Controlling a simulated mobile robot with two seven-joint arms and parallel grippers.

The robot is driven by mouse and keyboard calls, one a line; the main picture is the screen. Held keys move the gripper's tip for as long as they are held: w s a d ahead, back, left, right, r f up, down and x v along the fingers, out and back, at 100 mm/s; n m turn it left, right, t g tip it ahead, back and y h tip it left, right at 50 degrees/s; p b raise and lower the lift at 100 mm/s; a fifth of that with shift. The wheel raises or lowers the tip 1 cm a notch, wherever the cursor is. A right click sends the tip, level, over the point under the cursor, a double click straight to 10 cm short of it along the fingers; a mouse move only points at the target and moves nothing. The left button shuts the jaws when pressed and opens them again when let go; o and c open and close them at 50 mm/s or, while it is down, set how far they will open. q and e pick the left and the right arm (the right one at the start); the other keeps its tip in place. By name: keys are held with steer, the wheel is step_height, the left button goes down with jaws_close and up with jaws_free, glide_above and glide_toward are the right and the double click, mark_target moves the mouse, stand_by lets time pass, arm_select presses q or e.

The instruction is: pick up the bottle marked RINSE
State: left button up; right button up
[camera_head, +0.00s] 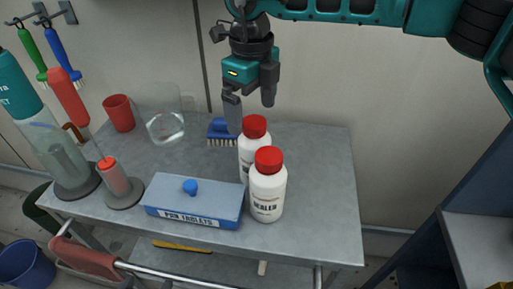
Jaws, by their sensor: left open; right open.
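Two white bottles with red caps stand close together on the grey table. The front bottle (267,192) has a label that seems to end in "SCALER", partly unreadable. The rear bottle (251,152) is partly hidden behind it, and its label cannot be read, so I cannot confirm which is marked RINSE. My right gripper (250,108) hangs from the arm that comes in from the upper right. It is open and empty, pointing down above and behind the rear bottle's cap. My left gripper is not in view.
A blue PAN TABLETS box (165,206) sits left of the bottles. A blue brush (220,132) lies behind them. A clear jug (165,127), a red cup (119,113) and upright holders crowd the left. The table's right part (320,175) is clear.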

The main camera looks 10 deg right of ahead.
mark_target(254, 122)
step_height(254, 122, down, 7)
steer(key=shift+d+p, duration=0.15)
steer(key=shift+p, duration=0.25)
steer(key=shift+c, duration=0.3)
steer(key=c, duration=1.4)
steer(key=shift+r, duration=0.15)
